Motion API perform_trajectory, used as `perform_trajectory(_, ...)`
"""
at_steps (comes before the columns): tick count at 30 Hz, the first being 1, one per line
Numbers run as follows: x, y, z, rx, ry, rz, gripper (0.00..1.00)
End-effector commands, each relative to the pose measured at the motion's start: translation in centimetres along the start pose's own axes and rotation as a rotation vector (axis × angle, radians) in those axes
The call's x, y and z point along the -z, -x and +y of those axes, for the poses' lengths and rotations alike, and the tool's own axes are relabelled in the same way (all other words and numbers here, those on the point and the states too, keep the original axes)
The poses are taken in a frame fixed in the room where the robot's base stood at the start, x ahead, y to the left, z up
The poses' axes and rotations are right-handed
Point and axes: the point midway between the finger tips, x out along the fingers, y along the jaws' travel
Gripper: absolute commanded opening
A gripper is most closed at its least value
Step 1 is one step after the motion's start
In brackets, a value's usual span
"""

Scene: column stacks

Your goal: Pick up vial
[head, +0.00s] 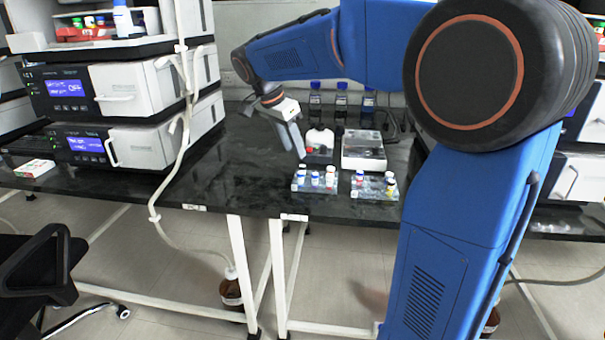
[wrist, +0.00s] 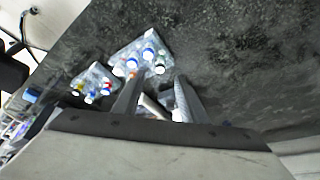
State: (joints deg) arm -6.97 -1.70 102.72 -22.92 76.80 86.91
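Several small vials with blue, white and red caps stand in a clear rack (head: 300,186) near the bench's front edge. A second clear rack (head: 376,195) to the right holds more vials. Both racks show in the wrist view, one just beyond the fingertips (wrist: 118,60) and one further left (wrist: 88,76). My gripper (head: 300,150) points down above and behind the left rack. In the wrist view its two fingers (wrist: 158,88) are spread, with no vial between them. Which vial is meant cannot be told.
Dark bottles with blue caps (head: 341,100) stand at the back. Stacked instruments (head: 135,146) fill the left. The dark bench (head: 225,172) between is clear.

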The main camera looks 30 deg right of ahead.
Motion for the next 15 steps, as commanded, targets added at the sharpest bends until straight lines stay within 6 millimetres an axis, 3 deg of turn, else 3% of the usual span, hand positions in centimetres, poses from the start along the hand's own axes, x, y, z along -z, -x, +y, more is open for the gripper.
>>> perform_trajectory(3, 0.0, -1.5, 0.0, -0.001, 0.0, 0.0, 0.38)
perform_trajectory(11, 0.1, -3.0, 0.0, -0.001, 0.0, 0.0, 0.38)
perform_trajectory(15, 0.4, -4.9, -0.1, -0.002, -0.001, 0.0, 0.38)
